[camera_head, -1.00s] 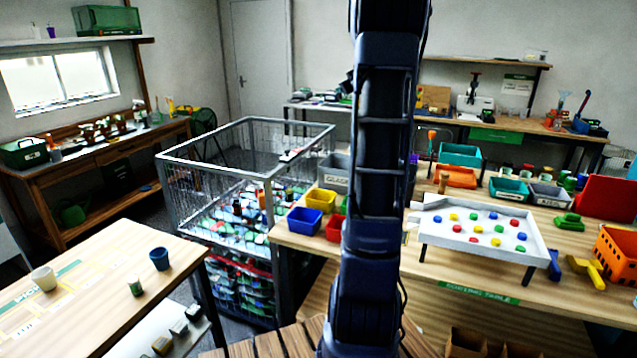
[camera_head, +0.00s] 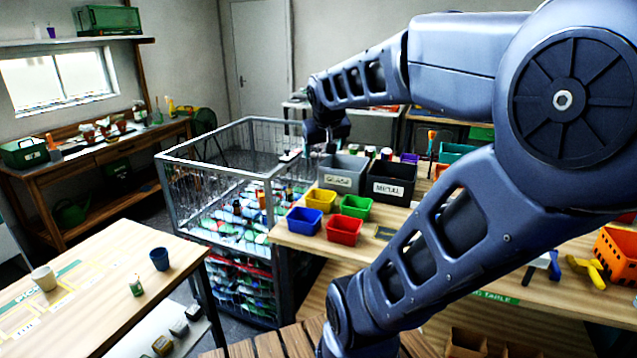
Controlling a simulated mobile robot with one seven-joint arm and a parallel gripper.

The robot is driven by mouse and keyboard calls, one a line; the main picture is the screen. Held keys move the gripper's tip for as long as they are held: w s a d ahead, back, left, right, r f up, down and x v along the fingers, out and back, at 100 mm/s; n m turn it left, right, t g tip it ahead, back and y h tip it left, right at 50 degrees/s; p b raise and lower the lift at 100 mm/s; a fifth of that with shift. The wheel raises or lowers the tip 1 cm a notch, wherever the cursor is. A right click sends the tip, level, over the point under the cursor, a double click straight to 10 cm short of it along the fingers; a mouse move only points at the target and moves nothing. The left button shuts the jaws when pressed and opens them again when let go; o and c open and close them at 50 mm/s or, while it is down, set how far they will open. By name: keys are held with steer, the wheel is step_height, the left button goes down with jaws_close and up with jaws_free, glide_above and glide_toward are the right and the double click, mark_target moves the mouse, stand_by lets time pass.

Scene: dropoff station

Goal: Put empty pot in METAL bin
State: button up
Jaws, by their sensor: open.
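The METAL bin (camera_head: 391,190) is a black open box with a white label on the sorting table, beside the grey GLASS bin (camera_head: 338,183). On the left table stand a beige pot (camera_head: 43,278), a blue pot (camera_head: 159,259) and a small green can (camera_head: 136,286); I cannot tell whether the pots are empty. My gripper (camera_head: 322,146) hangs beyond the wire cage's right side, near and above the GLASS bin. It is open, small and dark, and I see nothing held in it. My arm hides much of the sorting table.
A tall wire cage (camera_head: 262,165) full of colourful packs stands between the two tables. Yellow (camera_head: 320,200), blue (camera_head: 304,221), green (camera_head: 355,207) and red (camera_head: 344,231) small bins line the sorting table's left end. An orange crate (camera_head: 614,253) sits at the right.

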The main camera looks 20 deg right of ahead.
steer(key=s+a+f+g+y, duration=0.1)
steer(key=s+a+f, duration=0.1)
steer(key=s, duration=0.3)
steer(key=s+a+f+n+g+y, duration=0.1)
steer(key=s+a+f, duration=0.2)
steer(key=s, duration=0.1)
steer(key=shift+s+a, duration=0.35)
stand_by(0.9)
